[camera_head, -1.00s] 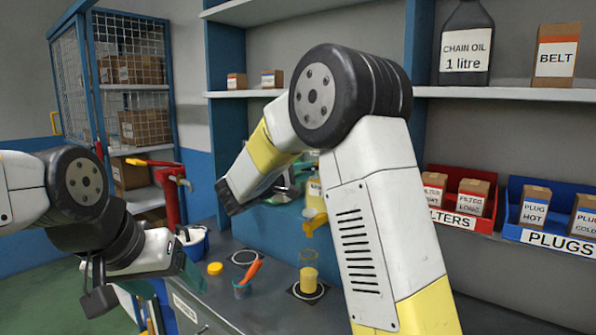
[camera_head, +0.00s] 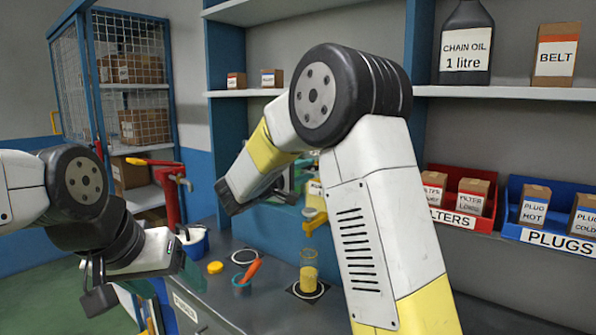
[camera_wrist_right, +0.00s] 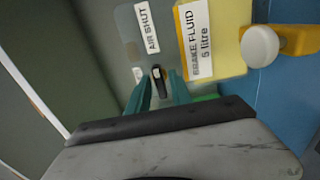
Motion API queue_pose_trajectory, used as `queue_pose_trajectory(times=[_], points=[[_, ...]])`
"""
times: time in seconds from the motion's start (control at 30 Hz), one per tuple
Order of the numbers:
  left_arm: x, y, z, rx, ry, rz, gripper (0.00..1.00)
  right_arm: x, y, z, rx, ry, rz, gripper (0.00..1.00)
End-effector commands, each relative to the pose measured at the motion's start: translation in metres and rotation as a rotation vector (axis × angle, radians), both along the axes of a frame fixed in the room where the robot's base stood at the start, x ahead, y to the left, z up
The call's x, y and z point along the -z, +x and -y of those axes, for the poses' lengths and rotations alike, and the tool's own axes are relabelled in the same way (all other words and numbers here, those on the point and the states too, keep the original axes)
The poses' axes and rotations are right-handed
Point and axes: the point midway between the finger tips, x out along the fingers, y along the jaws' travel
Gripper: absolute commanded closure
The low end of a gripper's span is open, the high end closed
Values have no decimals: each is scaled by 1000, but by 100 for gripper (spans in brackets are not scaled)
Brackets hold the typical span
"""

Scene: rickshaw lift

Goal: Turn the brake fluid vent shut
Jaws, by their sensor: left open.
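In the head view the container (camera_head: 327,192) is partly hidden by my right arm, and the right gripper's fingers are hidden. My left gripper (camera_head: 95,283) is open and empty at the left, away from the container.
The container's yellow tap (camera_head: 314,221) is above a glass of yellow liquid (camera_head: 308,275) on the bench. Shelves and bins are behind.

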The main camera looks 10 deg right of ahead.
Motion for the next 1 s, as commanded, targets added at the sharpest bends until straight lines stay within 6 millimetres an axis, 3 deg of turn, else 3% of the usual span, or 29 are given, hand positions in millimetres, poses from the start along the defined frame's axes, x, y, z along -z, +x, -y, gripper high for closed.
queue_pose_trajectory(times=[0.37, 0.8, 1.0], points=[[0, 0, 0, 0, 0, 0, 26, -1, -1, -1, 0, -1, 1, 65], [0, 0, 0, 0, 0, 0, 26, -1, -46, -48, -2, -1, 1, 65], [0, 0, 0, 0, 0, 0, 26, -1, -55, -55, -1, -1, 1, 65]])
